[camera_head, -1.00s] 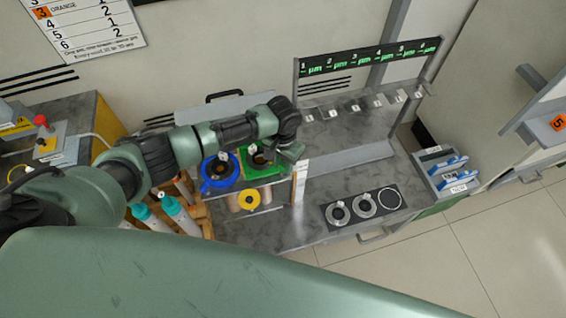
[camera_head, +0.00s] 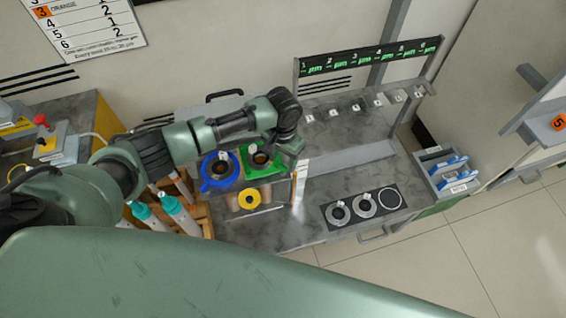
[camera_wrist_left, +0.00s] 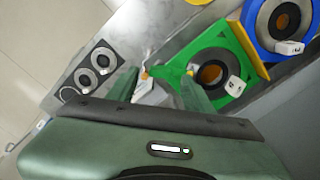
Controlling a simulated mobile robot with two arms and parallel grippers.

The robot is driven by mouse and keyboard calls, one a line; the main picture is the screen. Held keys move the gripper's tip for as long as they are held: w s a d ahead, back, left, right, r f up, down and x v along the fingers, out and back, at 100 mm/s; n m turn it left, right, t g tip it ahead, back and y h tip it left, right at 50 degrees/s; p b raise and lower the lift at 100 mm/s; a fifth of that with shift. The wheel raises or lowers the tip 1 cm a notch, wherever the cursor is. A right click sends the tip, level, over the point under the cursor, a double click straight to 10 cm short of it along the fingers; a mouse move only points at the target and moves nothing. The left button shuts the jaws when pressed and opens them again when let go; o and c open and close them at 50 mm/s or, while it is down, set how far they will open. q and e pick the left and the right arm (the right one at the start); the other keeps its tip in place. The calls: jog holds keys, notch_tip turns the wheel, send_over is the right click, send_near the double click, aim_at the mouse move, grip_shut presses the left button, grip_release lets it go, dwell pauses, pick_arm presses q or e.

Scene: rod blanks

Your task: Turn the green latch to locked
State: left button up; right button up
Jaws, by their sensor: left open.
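The green latch piece (camera_head: 249,171) is a green plate around a dark ring with a brown centre and a small white tag, on the grey bench. In the left wrist view the green plate (camera_wrist_left: 177,66) narrows to a point at its left, near a small orange tip. My left gripper (camera_head: 294,160) is at the right of the green plate, partly in front of it. In the left wrist view its two fingers (camera_wrist_left: 159,88) are apart, with the plate's pointed side and a white piece beyond them. I cannot tell whether they touch anything. My right gripper is not in view.
A dark panel with round dials (camera_head: 363,205) lies to the right. A rack (camera_head: 370,58) with hanging tags stands behind.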

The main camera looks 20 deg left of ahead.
aim_at(283, 166)
pick_arm(q)
notch_tip(283, 166, up, 5)
jog(key=shift+r, duration=0.15)
dwell(0.5)
